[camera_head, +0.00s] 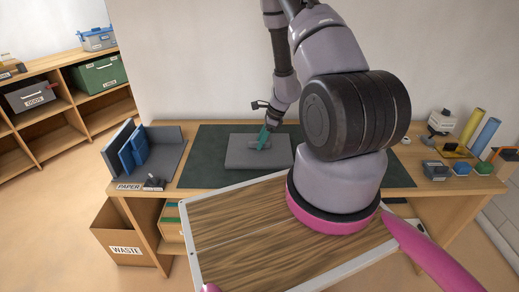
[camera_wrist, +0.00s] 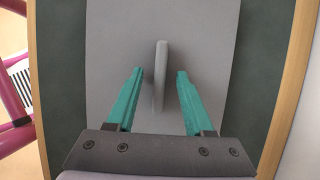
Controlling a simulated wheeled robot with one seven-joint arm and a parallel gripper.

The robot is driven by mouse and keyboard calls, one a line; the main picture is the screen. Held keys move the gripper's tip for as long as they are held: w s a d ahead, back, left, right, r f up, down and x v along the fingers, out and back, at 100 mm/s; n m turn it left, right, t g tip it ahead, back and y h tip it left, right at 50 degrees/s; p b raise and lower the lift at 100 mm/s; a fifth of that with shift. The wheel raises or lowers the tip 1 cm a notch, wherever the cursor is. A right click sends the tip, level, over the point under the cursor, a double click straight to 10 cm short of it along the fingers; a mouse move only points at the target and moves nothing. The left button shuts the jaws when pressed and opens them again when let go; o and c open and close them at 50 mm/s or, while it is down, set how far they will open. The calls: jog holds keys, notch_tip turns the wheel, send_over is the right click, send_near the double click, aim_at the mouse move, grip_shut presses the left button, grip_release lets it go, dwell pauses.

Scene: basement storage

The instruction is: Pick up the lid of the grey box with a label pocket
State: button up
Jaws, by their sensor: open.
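A flat grey lid (camera_head: 240,155) lies on the dark green mat on the desk. In the wrist view the lid (camera_wrist: 115,40) fills the middle, with a raised grey bar handle (camera_wrist: 160,60) standing on it. My gripper (camera_head: 263,141) is over the lid, its teal fingers pointing down. In the wrist view my gripper (camera_wrist: 160,73) is open, with one finger on each side of the handle and a gap on both sides. I cannot tell how far down the handle the fingertips reach. No label pocket shows on the lid.
The dark green mat (camera_head: 205,165) is clear around the lid. A grey organiser (camera_head: 168,160) with blue folders stands at the desk's left; small containers (camera_head: 436,170) and rolls stand at the right. A grey labelled box (camera_head: 28,97) and a green box (camera_head: 100,75) sit on the left shelf.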

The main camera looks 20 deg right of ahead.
grip_shut()
jog(key=shift+r, duration=0.15)
